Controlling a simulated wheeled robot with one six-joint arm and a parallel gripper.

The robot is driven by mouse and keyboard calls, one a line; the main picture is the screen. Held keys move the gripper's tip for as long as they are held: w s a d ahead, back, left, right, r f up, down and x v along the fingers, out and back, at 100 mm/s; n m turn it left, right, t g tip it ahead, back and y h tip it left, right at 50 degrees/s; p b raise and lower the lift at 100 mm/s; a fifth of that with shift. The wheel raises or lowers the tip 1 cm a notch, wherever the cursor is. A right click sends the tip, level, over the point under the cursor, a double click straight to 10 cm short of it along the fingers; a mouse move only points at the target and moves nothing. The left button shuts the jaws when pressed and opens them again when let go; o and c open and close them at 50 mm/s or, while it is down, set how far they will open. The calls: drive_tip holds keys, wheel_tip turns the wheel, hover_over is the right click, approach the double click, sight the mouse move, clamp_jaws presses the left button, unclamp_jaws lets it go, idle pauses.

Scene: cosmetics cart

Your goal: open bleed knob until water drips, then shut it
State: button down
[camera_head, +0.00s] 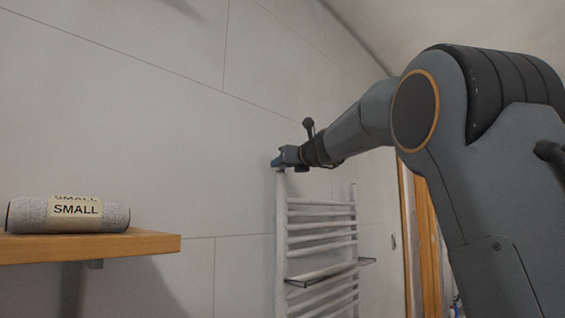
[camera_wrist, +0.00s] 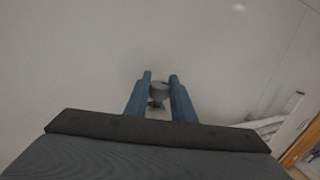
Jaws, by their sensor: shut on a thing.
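A white ladder-style towel radiator (camera_head: 281,240) stands against the tiled wall. My gripper (camera_head: 277,162) is at the top of its left upright. In the wrist view, my gripper (camera_wrist: 160,85) has its two blue fingers shut on a small grey bleed knob (camera_wrist: 158,90), one finger on each side. Part of a darker fitting shows just below the knob between the fingers. In the head view the knob is hidden by my gripper. I see no water drops in either view.
A wooden shelf (camera_head: 150,243) at the left holds a rolled grey towel (camera_head: 30,215) labelled SMALL. A thin dark rack (camera_head: 312,279) sits across the radiator rungs. A wooden door frame (camera_head: 424,240) stands to the right. The wall around my gripper is bare.

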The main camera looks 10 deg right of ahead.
drive_tip(key=m+h+p, duration=0.3)
drive_tip(key=h, duration=0.2)
drive_tip(key=m+h+p, duration=0.3)
drive_tip(key=h, duration=0.1)
drive_tip(key=shift+a+r+h+p, duration=0.1)
drive_tip(key=shift+a+h+p, duration=0.05)
drive_tip(key=shift+h+p, duration=0.25)
drive_tip(key=m+g+h+p, duration=0.1)
drive_tip(key=m+h, duration=0.1)
drive_tip(key=h, duration=0.1)
drive_tip(key=shift+m+h, duration=0.3)
drive_tip(key=shift+m, duration=0.1)
drive_tip(key=shift+m+g+h+p, duration=0.4)
drive_tip(key=shift+m+g+h, duration=0.65)
drive_tip(key=shift+h, duration=0.35)
drive_tip(key=shift+m+h, duration=0.25)
drive_tip(key=shift+h, duration=0.05)
drive_tip(key=c, duration=1.5)
unclamp_jaws()
drive_tip(key=b+v, duration=0.2)
drive_tip(key=v, duration=0.5)
drive_tip(key=shift+s+a+b, duration=0.15)
drive_tip(key=shift+s+b, duration=0.1)
drive_tip(key=shift+b, duration=0.15)
